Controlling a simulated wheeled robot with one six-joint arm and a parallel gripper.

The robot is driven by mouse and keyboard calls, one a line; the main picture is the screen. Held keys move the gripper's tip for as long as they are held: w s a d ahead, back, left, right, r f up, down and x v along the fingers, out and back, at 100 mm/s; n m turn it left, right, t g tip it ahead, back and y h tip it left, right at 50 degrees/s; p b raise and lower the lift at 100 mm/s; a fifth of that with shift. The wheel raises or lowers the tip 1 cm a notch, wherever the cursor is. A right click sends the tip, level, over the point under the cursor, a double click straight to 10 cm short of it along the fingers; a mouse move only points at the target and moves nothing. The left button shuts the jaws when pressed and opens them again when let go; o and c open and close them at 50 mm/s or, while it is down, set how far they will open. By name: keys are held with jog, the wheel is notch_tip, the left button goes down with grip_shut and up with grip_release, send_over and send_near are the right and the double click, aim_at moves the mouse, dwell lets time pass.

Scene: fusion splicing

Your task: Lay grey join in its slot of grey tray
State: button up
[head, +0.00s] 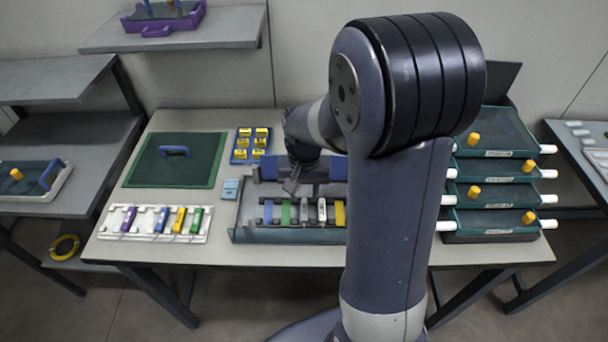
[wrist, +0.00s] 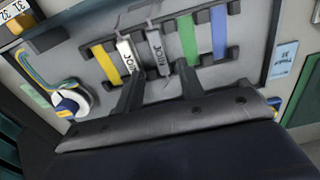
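The grey join (wrist: 158,52), marked "Join", lies in the row of coloured strips in the grey tray (wrist: 255,60), between the white join (wrist: 128,57) and the green strip (wrist: 188,40). It appears seated in line with its neighbours; the exact contact with the slot is too small to tell. In the head view the grey join (head: 303,211) lies in the tray's front row. My gripper (wrist: 160,88) is open, one finger on either side of the grey join's near end, with gaps showing. In the head view my gripper (head: 291,187) is low over the tray.
A yellow strip (wrist: 105,64) and a blue strip (wrist: 218,32) flank the row. A white reel (wrist: 70,103) sits beside it. A rack of coloured holders (head: 155,222) stands left, and stacked green trays (head: 495,195) stand right. My arm hides the tray's right part.

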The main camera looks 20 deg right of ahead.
aim_at(304, 209)
notch_tip(304, 209, up, 7)
jog(key=shift+f, duration=0.15)
jog(key=shift+f, duration=0.15)
notch_tip(304, 209, down, 13)
jog(key=shift+r+b, duration=0.1)
jog(key=shift+b, duration=0.4)
notch_tip(304, 209, up, 3)
jog(key=shift+r+p, duration=0.1)
jog(key=shift+p, duration=0.25)
jog(key=shift+r, duration=0.7)
